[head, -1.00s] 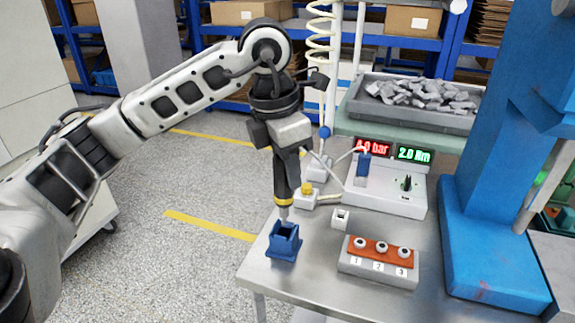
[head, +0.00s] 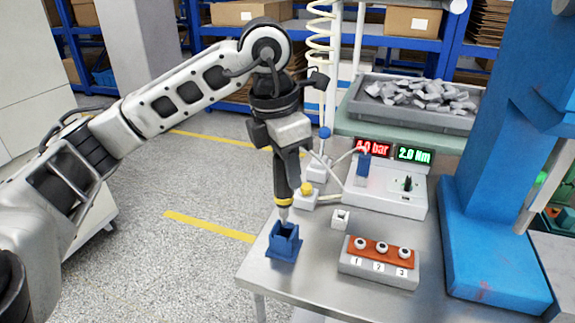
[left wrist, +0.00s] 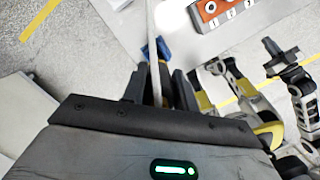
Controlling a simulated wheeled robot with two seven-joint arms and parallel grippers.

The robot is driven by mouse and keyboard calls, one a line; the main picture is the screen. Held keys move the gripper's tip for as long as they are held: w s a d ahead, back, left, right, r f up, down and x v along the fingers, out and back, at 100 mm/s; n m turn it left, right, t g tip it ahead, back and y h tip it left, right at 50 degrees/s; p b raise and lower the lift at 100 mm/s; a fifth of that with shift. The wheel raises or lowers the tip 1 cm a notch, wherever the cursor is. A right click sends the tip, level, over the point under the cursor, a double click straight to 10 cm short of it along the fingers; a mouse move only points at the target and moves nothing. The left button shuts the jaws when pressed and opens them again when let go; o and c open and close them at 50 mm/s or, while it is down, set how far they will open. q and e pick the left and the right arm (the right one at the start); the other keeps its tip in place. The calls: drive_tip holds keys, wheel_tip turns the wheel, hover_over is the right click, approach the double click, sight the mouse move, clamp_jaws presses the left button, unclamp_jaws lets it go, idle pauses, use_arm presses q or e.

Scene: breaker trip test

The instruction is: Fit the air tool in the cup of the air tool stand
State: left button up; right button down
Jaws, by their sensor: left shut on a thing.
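The air tool (head: 280,178) is a slim dark body with a yellow band and a pale tip, pointing down in the head view. My left gripper (head: 289,146) is shut on its upper part. The air tool stand (head: 284,247) is a small blue block with a square-looking open cup, on the table's near left corner. The tool's tip is at the cup's back rim in the picture; I cannot tell whether it touches or is inside. In the left wrist view part of the blue stand (left wrist: 160,47) shows past my left fingers. A dark end piece there may be my right gripper (left wrist: 282,57); its jaws are unclear.
A small white block (head: 340,219) and a grey box with three numbered buttons (head: 377,268) stand right of the stand. Behind are a control box with red and green displays (head: 390,190) and a yellow-topped piece (head: 306,188). A blue column (head: 495,245) stands at right.

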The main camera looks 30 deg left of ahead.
sight(287, 195)
use_arm(q)
drive_tip(key=shift+f+b, duration=0.4)
drive_tip(key=shift+f, duration=0.05)
drive_tip(key=shift+f+b, duration=0.6)
drive_tip(key=shift+f, duration=0.2)
drive_tip(key=shift+f+b, duration=1.65)
drive_tip(key=shift+f, duration=0.15)
drive_tip(key=o, duration=1)
drive_tip(key=shift+r, duration=0.1)
drive_tip(key=shift+o, duration=0.2)
